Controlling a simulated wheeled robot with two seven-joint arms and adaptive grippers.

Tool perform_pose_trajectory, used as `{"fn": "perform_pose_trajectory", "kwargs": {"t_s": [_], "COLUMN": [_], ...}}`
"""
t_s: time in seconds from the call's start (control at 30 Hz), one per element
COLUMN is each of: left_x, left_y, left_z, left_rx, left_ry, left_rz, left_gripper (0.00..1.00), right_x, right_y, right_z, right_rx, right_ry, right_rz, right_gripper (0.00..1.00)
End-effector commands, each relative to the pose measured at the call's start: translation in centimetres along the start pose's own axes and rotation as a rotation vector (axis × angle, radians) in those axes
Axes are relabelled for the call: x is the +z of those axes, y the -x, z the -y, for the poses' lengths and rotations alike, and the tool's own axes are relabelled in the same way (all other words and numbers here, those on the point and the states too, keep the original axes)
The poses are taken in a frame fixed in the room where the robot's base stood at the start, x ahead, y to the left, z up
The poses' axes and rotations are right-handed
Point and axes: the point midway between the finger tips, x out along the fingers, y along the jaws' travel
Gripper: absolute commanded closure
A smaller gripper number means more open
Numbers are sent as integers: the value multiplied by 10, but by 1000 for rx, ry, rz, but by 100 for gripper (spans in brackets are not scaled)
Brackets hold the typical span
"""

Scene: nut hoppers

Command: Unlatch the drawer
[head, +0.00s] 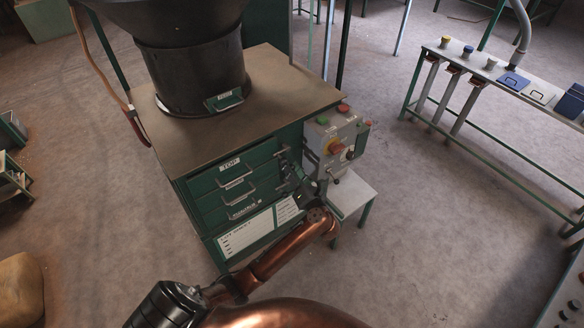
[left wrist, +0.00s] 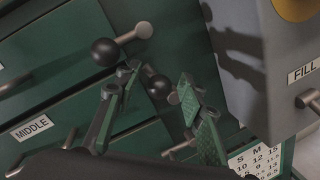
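A green cabinet (head: 255,208) has several stacked drawers, with TOP and MIDDLE labels readable in the head view. In the left wrist view, the MIDDLE label (left wrist: 32,127) is at the left. A latch with a black ball knob and metal arm (left wrist: 104,52) is at the upper middle. A second black ball knob (left wrist: 158,86) appears between my fingers, apart from both as far as I can tell. My left gripper (head: 292,176) is at the right edge of the drawer fronts. It is open, its two green-padded fingers (left wrist: 157,80) spread. It partly hides the latches in the head view.
A grey control box (head: 335,138) with buttons stands close to the right of my left gripper. A dark hopper (head: 196,75) stands on the cabinet top. A small white stand (head: 352,193) is below the box. Open floor lies to the right.

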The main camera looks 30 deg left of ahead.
Motion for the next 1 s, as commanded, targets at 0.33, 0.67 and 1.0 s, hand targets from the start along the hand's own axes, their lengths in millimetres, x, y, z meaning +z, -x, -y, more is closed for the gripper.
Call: {"fn": "perform_pose_trajectory", "kwargs": {"t_s": [0.33,0.67,1.0], "left_x": [0,0,7], "left_y": [0,0,0], "left_z": [0,0,-1], "left_rx": [1,1,-12], "left_ry": [-1,-1,-91], "left_rz": [0,0,-20], "left_gripper": [80,100,100], "right_x": [6,6,0], "right_y": [0,0,26], "right_z": [0,-1,-3], "right_rx": [0,1,3], "right_ry": [-1,-1,0], "right_rz": [9,9,1], "right_gripper": [70,70,70]}}
